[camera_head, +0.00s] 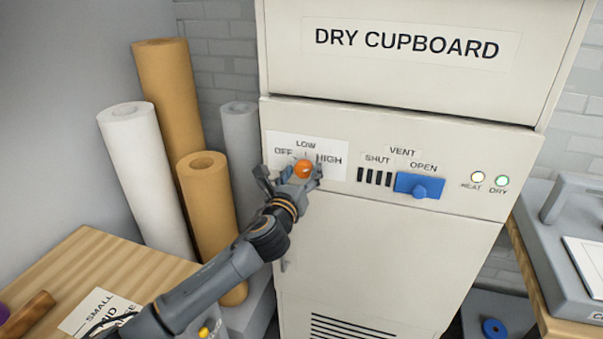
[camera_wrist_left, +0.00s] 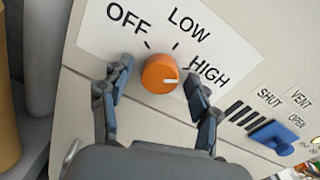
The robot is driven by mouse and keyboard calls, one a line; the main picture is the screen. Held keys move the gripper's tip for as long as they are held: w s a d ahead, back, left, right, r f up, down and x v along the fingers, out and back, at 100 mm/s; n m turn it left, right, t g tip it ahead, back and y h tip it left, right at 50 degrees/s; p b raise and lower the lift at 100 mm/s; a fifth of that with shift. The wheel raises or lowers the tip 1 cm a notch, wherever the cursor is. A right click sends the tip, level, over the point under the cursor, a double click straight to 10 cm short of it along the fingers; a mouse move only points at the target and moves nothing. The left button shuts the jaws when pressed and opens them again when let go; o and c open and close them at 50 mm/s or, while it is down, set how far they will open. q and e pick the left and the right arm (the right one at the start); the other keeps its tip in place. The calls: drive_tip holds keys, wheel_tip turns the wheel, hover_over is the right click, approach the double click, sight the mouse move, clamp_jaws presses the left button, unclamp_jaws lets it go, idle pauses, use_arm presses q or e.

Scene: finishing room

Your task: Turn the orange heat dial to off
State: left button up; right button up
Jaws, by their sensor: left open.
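The orange heat dial (camera_head: 303,168) sits on a white label on the front of the dry cupboard (camera_head: 395,255). The label reads OFF, LOW and HIGH. In the left wrist view the dial (camera_wrist_left: 160,74) has a white pointer mark on its right side, towards HIGH. My left gripper (camera_head: 290,179) is open at the dial. In the left wrist view its fingers (camera_wrist_left: 158,84) stand on either side of the dial, with gaps showing between them and it. My right gripper is not in view.
A blue vent slider (camera_head: 419,187) stands at OPEN, right of the dial. A pale heat lamp (camera_head: 477,177) and a green dry lamp (camera_head: 502,181) are further right. Paper rolls (camera_head: 145,180) stand left of the cupboard. A wooden table (camera_head: 120,265) is at the lower left.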

use_arm(q)
drive_tip(key=c, duration=1.2)
